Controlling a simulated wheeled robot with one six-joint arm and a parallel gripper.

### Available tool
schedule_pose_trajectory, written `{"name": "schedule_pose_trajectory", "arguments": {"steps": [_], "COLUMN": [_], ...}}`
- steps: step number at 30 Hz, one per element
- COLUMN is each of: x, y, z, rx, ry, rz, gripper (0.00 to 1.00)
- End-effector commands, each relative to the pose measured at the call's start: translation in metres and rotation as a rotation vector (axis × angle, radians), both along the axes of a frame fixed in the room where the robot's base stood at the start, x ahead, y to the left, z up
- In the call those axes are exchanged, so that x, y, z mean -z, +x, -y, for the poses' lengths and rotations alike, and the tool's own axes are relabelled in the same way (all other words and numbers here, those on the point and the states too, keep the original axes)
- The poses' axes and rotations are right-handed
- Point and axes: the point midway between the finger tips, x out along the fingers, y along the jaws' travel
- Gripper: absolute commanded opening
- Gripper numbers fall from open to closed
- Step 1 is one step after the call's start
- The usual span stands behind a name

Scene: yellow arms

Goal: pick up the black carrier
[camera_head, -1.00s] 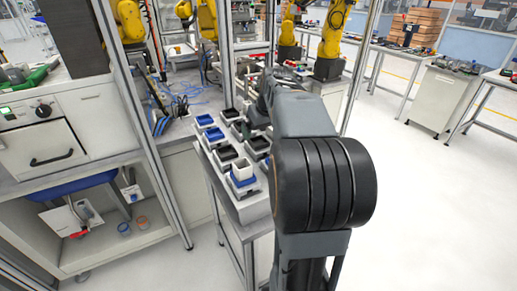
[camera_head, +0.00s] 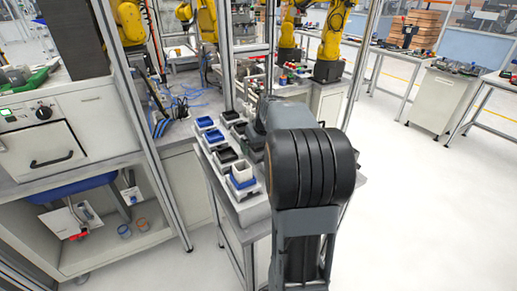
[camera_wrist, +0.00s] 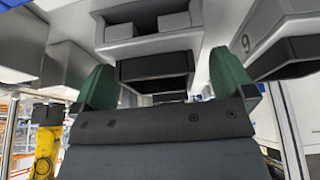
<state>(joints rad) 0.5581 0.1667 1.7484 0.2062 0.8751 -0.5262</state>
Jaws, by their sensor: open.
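In the wrist view, my gripper (camera_wrist: 163,66) shows two green fingers set wide apart. A black carrier (camera_wrist: 155,67) in a grey holder shows in the gap between them, with no clear contact. In the head view, black carriers (camera_head: 225,155) sit in grey holders on the narrow table, one at the front left and others farther back (camera_head: 230,115). My arm hides the gripper and the table's right part there. I cannot tell which carrier in the head view is the one between the fingers.
Blue carriers (camera_head: 213,136) stand along the table's left side. A white box in a blue carrier (camera_head: 242,172) is at the front. Another dark carrier (camera_wrist: 285,58) in a holder marked 9 is close on the right in the wrist view. A metal frame post (camera_head: 226,60) rises behind the table.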

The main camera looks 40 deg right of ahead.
Motion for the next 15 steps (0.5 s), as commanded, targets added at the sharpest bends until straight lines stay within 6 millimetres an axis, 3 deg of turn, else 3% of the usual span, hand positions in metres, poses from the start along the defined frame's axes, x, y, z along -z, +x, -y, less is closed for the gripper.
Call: {"name": "schedule_pose_trajectory", "arguments": {"steps": [2,15], "x": [-0.0001,-0.0005], "y": [0.0,-0.0002], "z": [0.0,0.0001], "rx": [0.0,0.0], "ry": [0.0,0.0], "rz": [0.0,0.0], "gripper": [1.0,0.58]}}
